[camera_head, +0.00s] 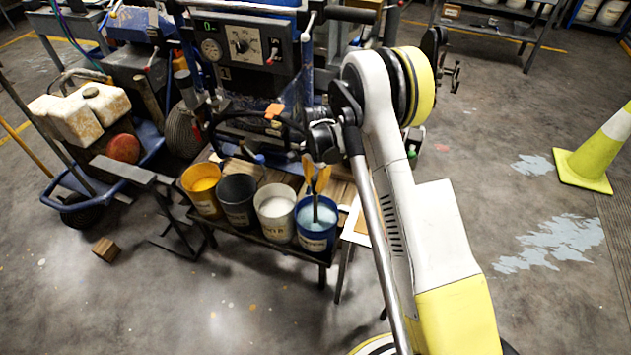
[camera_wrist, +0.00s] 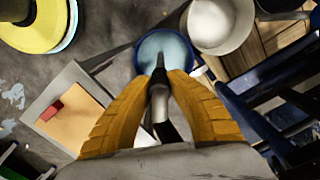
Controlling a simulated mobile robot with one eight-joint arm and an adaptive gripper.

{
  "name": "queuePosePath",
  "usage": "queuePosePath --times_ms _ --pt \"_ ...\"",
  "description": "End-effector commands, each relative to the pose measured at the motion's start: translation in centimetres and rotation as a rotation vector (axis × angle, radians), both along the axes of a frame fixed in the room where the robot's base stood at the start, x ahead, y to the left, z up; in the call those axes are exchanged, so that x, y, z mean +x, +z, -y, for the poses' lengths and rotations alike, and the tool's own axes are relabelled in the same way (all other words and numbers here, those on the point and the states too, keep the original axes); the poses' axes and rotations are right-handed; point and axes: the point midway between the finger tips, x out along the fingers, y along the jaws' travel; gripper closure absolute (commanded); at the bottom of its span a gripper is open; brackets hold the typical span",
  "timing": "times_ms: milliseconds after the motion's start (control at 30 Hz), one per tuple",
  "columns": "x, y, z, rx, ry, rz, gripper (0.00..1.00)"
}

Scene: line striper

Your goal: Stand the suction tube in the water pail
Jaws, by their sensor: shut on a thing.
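The water pail (camera_head: 312,243) is blue with pale blue water in it, at the right end of the row of pails. In the wrist view the pail (camera_wrist: 140,57) lies beyond my fingertips. My gripper (camera_head: 316,192) is above the pail, its yellow fingers pointing down. It is shut on the grey suction tube (camera_head: 315,211), which also shows between the fingers in the wrist view (camera_wrist: 159,104). The tube is roughly upright and its lower end overlaps the water in the picture. I cannot tell whether the end is below the surface or touches the bottom.
A white pail (camera_head: 274,228), a black pail (camera_head: 238,214) and a yellow-paint pail (camera_head: 205,206) stand left of the water pail on a low bench. The striper machine's control panel (camera_head: 243,45) rises behind. A traffic cone (camera_head: 596,155) stands at the right. Floor in front is mostly clear.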

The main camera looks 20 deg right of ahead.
Motion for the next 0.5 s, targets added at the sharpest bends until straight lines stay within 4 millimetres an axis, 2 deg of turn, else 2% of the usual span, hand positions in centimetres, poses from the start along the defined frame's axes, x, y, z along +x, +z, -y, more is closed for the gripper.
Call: queuePosePath --times_ms 33,100,500 --pt "0.0 -1.1 0.0 0.000 0.000 0.000 1.00" --pt "0.0 -2.0 0.0 0.000 0.000 0.000 1.00" --pt "0.0 -6.6 0.0 0.000 0.000 0.000 1.00"
